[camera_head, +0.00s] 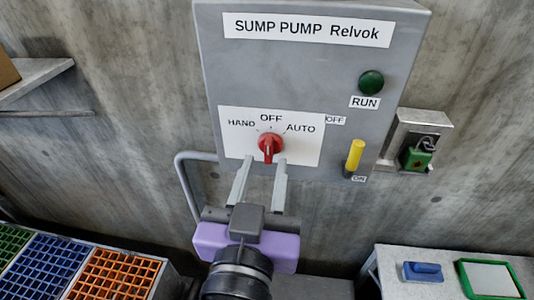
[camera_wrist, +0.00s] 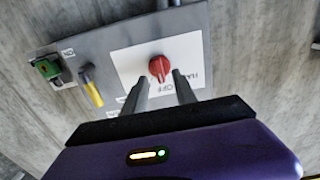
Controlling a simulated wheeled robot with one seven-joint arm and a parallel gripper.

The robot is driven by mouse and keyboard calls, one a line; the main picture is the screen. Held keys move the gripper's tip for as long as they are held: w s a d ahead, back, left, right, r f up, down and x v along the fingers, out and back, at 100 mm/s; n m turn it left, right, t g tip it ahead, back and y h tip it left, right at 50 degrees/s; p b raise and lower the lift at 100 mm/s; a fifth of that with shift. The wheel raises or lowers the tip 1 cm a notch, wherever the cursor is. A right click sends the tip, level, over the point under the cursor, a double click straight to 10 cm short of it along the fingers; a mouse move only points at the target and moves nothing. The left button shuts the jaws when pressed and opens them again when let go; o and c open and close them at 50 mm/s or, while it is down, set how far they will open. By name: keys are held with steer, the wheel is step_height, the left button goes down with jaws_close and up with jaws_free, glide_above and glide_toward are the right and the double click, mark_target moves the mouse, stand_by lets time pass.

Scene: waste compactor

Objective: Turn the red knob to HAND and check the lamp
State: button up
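The red knob (camera_head: 270,147) sits on the white plate of the grey SUMP PUMP Relvok box (camera_head: 300,75). Its grip looks about upright, toward OFF, with HAND to the left and AUTO to the right. My gripper (camera_head: 261,161) is open, its two fingers apart just below the knob in the head view. In the wrist view the knob (camera_wrist: 159,67) shows between and just beyond the fingertips (camera_wrist: 160,78); I cannot tell whether they touch it. The round RUN lamp (camera_head: 371,82) is dark green and looks unlit.
A yellow lever (camera_head: 355,154) stands between OFF and ON labels at the box's lower right. A green padlock (camera_head: 416,158) hangs in a bracket beside the box. Coloured crates (camera_head: 115,276) lie lower left; a table (camera_head: 395,283) with a blue item (camera_head: 423,271) stands lower right.

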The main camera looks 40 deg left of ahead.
mark_target(269, 149)
steer(key=shift+x, duration=1.4)
jaws_close()
steer(key=shift+p, duration=0.35)
steer(key=n+p, duration=0.3)
steer(key=n, duration=0.2)
steer(key=shift+r, duration=0.1)
steer(key=shift+s+a+n+p, duration=0.1)
steer(key=shift+s+n+p, duration=0.05)
steer(key=shift+n+p, duration=1.45)
steer(key=shift+n, duration=0.5)
